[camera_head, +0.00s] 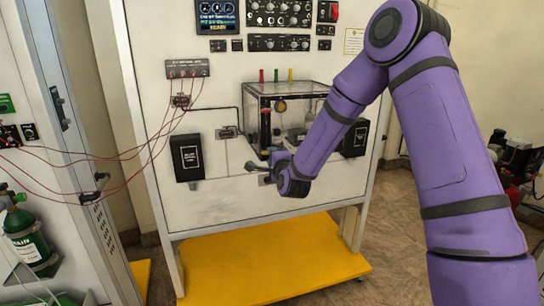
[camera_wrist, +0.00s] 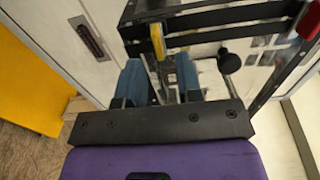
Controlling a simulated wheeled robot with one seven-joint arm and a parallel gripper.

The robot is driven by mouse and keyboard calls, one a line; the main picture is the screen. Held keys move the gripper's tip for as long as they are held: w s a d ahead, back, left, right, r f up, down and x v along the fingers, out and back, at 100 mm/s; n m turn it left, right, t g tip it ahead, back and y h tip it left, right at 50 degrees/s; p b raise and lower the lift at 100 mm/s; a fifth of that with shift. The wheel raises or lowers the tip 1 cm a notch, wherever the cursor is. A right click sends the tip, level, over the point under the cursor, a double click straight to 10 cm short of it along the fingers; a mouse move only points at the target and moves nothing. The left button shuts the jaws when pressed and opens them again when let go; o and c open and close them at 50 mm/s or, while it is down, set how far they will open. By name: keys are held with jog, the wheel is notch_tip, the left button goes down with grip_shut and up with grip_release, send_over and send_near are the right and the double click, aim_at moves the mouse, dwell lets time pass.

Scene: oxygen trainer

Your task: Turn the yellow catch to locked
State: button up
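The yellow catch (camera_wrist: 158,42) shows in the wrist view as a short upright yellow piece on a dark frame. My gripper (camera_wrist: 158,70) has two blue finger pads standing apart, one on each side of the catch's line. The catch's near end lies about level with the fingertips, with gaps to both pads; I cannot tell whether its depth is between them. In the head view, my gripper (camera_head: 258,168) is at the lower front of the clear box (camera_head: 285,100) on the white panel.
A black knob (camera_wrist: 228,62) and a red part (camera_wrist: 309,20) are right of the gripper in the wrist view. Black boxes (camera_head: 188,157) flank the clear box on the panel (camera_head: 235,200). Red cables (camera_head: 160,130) hang at left. A yellow shelf (camera_head: 260,262) is below.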

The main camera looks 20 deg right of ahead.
jog(key=s, duration=0.9)
jog(key=s+r+n+g, duration=0.6)
jog(key=s+r+n, duration=0.5)
jog(key=r, duration=0.1)
jog(key=s+d+r+n+g, duration=0.2)
jog(key=s+n+g, duration=0.1)
jog(key=s, duration=1)
jog(key=s+d+r+n+g, duration=0.3)
jog(key=s+n, duration=0.1)
jog(key=s, duration=0.9)
jog(key=shift+s+g, duration=0.25)
jog(key=shift+g, duration=0.15)
jog(key=shift+w+r, duration=0.1)
